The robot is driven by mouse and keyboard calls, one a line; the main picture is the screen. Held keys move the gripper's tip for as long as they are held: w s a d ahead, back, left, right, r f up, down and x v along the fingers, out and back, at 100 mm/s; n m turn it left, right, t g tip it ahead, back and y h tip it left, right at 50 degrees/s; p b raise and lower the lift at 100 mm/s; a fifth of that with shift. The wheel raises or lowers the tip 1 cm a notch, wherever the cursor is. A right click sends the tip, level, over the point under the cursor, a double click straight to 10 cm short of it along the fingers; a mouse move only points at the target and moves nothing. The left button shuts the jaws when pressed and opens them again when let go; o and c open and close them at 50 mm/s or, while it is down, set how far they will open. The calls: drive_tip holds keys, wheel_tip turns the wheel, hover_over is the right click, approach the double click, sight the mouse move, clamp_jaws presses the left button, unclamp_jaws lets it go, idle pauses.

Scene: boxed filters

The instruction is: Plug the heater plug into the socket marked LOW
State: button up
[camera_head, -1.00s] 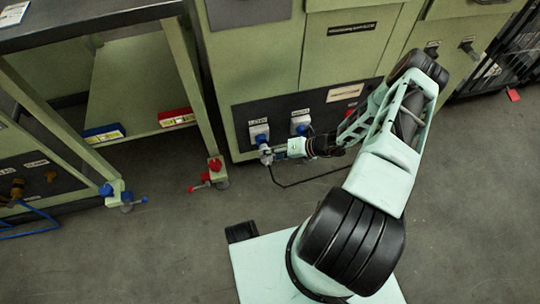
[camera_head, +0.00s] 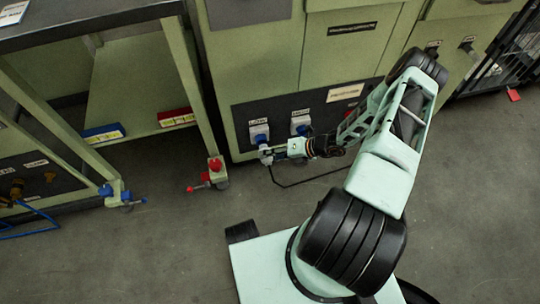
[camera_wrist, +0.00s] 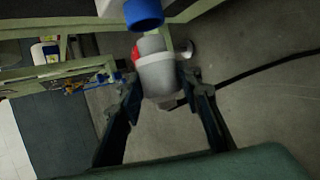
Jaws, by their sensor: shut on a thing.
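The grey-white heater plug (camera_wrist: 158,76), with a red patch on its side, sits between the two dark fingers of my gripper (camera_wrist: 160,82), which is shut on it. In the head view my gripper (camera_head: 272,153) holds the plug (camera_head: 264,151) low in front of the dark socket panel. The left socket (camera_head: 259,134), white with a blue opening, is just above the plug. In the wrist view a blue socket opening (camera_wrist: 143,14) lies just beyond the plug, with a small gap apparent.
The plug's black cable (camera_head: 300,182) loops over the floor to the right. A green bench (camera_head: 187,80) with a red-footed leg stands left of the panel, with blue and red boxes on its shelf.

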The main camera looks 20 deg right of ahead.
drive_tip(key=shift+w, duration=0.15)
drive_tip(key=shift+w+b, duration=1)
drive_tip(key=shift+w, duration=0.8)
drive_tip(key=o, duration=1.3)
drive_tip(key=v, duration=1.2)
